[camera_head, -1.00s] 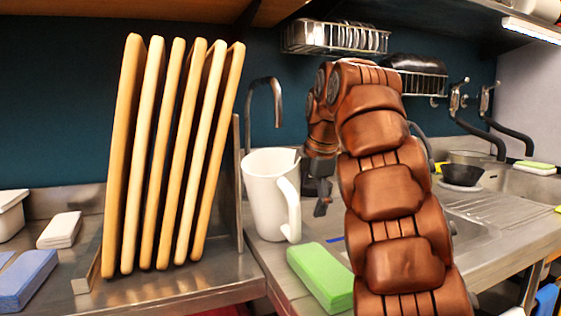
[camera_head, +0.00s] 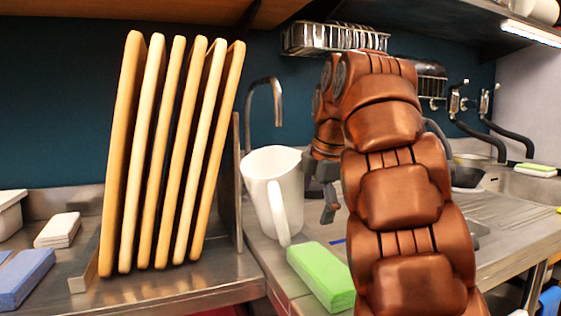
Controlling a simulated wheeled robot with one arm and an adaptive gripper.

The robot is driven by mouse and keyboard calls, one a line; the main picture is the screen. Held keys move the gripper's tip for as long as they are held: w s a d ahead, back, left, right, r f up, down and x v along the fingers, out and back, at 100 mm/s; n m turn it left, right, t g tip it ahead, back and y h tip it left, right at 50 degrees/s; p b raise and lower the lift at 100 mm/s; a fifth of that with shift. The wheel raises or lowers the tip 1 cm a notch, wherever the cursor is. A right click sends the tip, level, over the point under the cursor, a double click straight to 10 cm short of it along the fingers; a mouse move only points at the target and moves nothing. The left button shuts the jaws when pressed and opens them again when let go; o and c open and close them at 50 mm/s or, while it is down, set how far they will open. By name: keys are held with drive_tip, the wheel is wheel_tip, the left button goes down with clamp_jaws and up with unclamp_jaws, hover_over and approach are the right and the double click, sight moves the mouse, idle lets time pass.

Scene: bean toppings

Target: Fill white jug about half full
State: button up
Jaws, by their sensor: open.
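The white jug (camera_head: 262,190) stands on the steel counter, left of my arm, with its handle facing the camera. It looks slightly tilted, and its inside cannot be seen well enough to tell what it holds. My gripper (camera_head: 328,200) is open, just right of the jug and apart from its handle, and is partly hidden by my copper-coloured arm. A thin curved faucet (camera_head: 278,110) rises behind the jug.
Several upright wooden boards (camera_head: 170,150) stand in a rack to the left. A green sponge (camera_head: 322,275) lies in front of the jug. The sink (camera_head: 520,184) is at right. Blue (camera_head: 25,275) and white (camera_head: 58,230) blocks lie at far left.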

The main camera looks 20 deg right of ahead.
drive_tip(key=p+v, duration=0.7)
drive_tip(key=v, duration=0.2)
idle(0.4)
drive_tip(key=shift+c, duration=0.3)
